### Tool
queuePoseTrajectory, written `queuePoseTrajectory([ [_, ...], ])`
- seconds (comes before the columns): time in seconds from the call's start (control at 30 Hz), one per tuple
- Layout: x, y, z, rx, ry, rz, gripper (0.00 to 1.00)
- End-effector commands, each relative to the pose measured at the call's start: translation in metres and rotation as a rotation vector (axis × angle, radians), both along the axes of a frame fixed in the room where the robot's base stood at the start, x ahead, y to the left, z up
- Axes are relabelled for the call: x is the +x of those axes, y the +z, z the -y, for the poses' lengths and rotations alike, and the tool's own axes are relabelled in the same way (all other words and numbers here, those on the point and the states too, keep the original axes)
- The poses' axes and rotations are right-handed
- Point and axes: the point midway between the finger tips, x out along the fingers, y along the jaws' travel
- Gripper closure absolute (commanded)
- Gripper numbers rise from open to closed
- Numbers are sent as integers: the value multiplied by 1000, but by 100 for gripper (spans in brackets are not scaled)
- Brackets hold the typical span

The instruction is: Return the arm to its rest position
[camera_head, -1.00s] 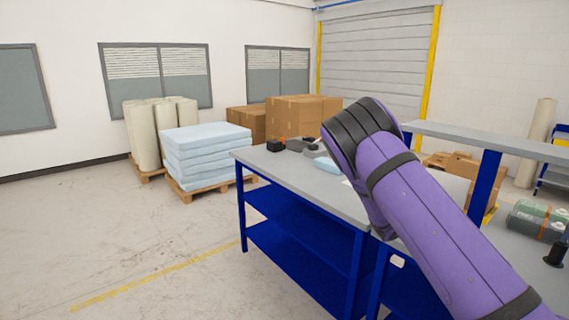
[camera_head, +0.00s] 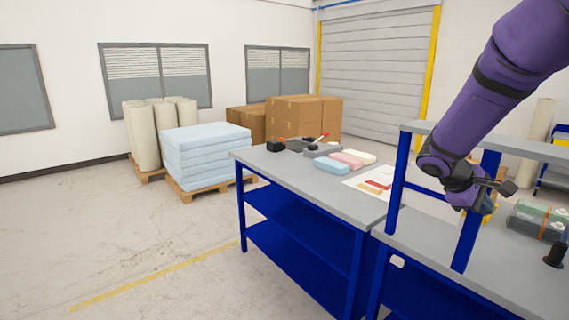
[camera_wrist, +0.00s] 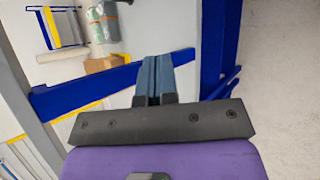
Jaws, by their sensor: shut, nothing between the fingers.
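My purple arm (camera_head: 500,85) reaches down from the top right of the head view. My gripper (camera_head: 480,196) hangs by the blue-legged raised shelf (camera_head: 472,215) on the right, above the right-hand bench. I cannot tell whether it touches the shelf frame. In the wrist view, my gripper's two blue-grey fingers (camera_wrist: 154,78) lie together, shut, with nothing between them.
The grey-topped bench (camera_head: 275,165) carries a blue foam block (camera_head: 325,166), a pink block (camera_head: 347,160), a cream block (camera_head: 361,156) and a printed sheet (camera_head: 357,181). Strapped rolls (camera_head: 538,220) lie at the right. Open floor (camera_head: 130,235) fills the left.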

Motion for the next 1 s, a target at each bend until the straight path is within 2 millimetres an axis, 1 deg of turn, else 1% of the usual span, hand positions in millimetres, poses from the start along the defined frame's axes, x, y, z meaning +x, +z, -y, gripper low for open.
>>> queuePoseTrajectory([
  [0.03,-12,9,-4,47,-24,35,100],
  [0.1,-27,18,-10,111,-57,76,100],
  [0.27,-60,38,-26,251,-123,171,100],
  [0.5,-112,66,-55,447,-204,310,100],
  [0.8,-176,95,-95,672,-277,483,100],
  [1.0,-218,108,-123,804,-311,592,100],
])
